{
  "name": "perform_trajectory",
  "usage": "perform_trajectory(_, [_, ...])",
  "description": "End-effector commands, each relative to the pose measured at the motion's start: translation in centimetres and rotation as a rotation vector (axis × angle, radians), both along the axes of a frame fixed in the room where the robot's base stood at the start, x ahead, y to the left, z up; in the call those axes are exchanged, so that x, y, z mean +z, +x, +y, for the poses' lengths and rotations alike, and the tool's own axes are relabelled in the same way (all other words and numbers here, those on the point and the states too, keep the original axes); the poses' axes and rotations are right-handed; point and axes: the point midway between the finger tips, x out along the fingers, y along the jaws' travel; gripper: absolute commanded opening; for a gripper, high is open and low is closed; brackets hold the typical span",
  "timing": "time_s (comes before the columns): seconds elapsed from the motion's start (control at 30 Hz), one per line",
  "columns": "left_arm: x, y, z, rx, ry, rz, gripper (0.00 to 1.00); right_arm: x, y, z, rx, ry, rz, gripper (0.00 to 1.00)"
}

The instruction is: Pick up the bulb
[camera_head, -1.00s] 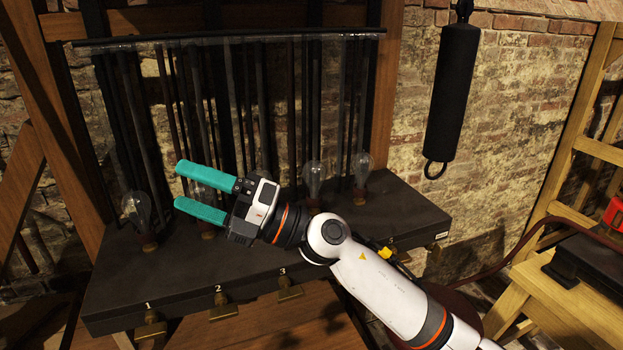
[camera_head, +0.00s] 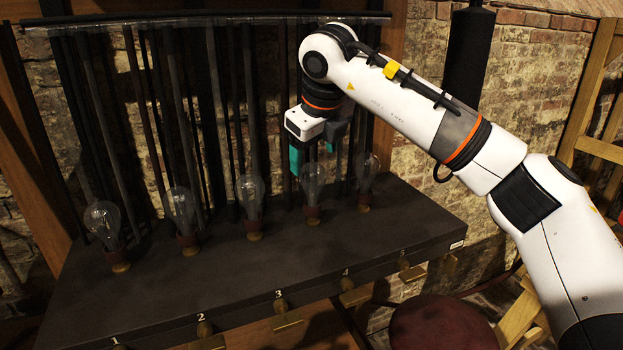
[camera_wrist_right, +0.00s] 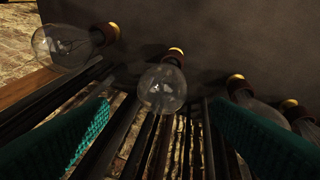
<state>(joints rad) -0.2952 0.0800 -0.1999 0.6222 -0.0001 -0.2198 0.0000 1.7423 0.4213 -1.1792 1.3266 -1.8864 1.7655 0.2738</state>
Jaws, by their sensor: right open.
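Several clear glass bulbs stand upright in red-brown and brass sockets on a dark shelf (camera_head: 190,290) with numbered labels. In the head view these include bulbs toward label 1 (camera_head: 103,222), label 2 (camera_head: 181,212), label 3 (camera_head: 250,195), label 4 (camera_head: 313,184) and label 5 (camera_head: 367,174). My right gripper (camera_head: 315,171) points down with its teal fingers apart, at the upper part of the label 4 bulb. In the right wrist view one bulb (camera_wrist_right: 162,90) appears in the gap between the open fingers (camera_wrist_right: 163,110); contact is not visible. My left gripper is out of view.
Dark vertical rods (camera_head: 215,110) hang behind the bulbs from a glass-edged bar. A neighbouring bulb (camera_wrist_right: 65,45) lies beyond the left finger in the wrist view. A black cylinder (camera_head: 467,60) hangs at right. A dark red round seat (camera_head: 440,325) stands in front.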

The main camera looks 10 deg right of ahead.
Motion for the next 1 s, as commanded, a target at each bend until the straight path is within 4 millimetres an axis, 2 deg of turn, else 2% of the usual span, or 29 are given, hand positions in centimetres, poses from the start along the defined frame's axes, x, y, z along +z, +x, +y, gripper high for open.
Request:
perform_trajectory(0.03, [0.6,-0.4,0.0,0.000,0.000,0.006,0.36,-0.6,0.4,0.0,0.001,0.000,0.004,0.73])
perform_trajectory(0.2, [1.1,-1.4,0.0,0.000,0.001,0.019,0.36,-2.5,1.2,0.1,0.002,0.002,0.002,0.73])
perform_trajectory(0.37, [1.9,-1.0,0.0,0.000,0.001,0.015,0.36,-3.5,1.5,0.0,0.002,0.002,0.003,0.73])
perform_trajectory(0.5, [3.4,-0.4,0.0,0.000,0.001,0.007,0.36,-5.5,1.9,-0.1,0.003,0.002,0.005,0.73])
perform_trajectory(0.63, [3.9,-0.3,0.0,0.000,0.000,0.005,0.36,-7.1,2.7,0.0,0.003,0.004,0.003,0.73])
perform_trajectory(0.93, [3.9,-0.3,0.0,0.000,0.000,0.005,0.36,-7.8,2.9,0.0,0.004,0.003,-0.001,0.73])
perform_trajectory(1.0, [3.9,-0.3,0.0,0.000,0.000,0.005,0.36,-7.8,2.9,0.0,0.004,0.004,0.000,0.63])
